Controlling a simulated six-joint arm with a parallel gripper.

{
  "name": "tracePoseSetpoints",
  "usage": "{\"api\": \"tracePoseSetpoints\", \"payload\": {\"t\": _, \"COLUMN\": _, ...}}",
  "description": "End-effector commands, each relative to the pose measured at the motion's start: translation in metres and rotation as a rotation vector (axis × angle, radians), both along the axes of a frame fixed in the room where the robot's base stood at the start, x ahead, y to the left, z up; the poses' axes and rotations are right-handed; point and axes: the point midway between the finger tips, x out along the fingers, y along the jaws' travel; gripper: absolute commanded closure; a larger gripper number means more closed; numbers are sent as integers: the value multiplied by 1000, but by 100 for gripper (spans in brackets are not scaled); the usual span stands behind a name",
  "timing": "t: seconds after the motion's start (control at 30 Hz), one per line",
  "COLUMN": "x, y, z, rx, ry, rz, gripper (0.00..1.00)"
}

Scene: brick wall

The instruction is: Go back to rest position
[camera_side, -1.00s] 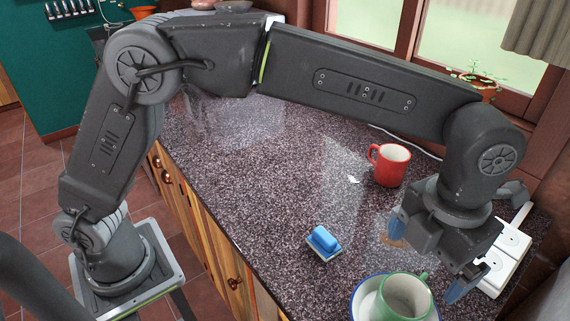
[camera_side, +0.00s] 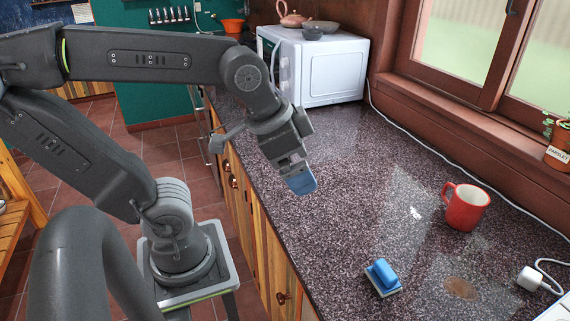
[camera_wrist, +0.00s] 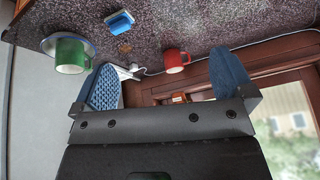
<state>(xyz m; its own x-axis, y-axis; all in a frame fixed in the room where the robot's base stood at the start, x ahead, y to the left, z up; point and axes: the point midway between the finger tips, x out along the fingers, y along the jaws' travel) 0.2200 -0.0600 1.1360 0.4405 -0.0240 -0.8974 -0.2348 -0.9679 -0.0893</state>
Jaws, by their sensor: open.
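My gripper (camera_side: 297,178) hangs over the left edge of the speckled counter (camera_side: 350,200) in the side view, away from every loose object. In the wrist view my gripper (camera_wrist: 165,82) shows two blue fingertips set wide apart with nothing between them. It is open and empty. In the side view one finger hides the other.
A red mug (camera_side: 466,207) and a blue sponge-like block (camera_side: 382,277) sit on the counter. A green mug (camera_wrist: 72,55) on a plate (camera_wrist: 48,44) shows in the wrist view. A white microwave (camera_side: 325,70) stands at the back. The counter's middle is clear.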

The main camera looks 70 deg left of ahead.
Motion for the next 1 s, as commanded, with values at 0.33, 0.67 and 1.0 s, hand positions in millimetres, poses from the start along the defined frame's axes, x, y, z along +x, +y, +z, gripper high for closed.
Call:
{"api": "tracePoseSetpoints", "payload": {"t": 0.33, "x": -17, "y": 12, "z": -14, "rx": -96, "ry": -33, "rz": 241, "gripper": 0}}
{"api": "tracePoseSetpoints", "payload": {"t": 0.67, "x": -17, "y": 12, "z": -14, "rx": -94, "ry": -32, "rz": 238, "gripper": 0}}
{"api": "tracePoseSetpoints", "payload": {"t": 1.0, "x": -17, "y": 12, "z": -13, "rx": -94, "ry": -32, "rz": 235, "gripper": 0}}
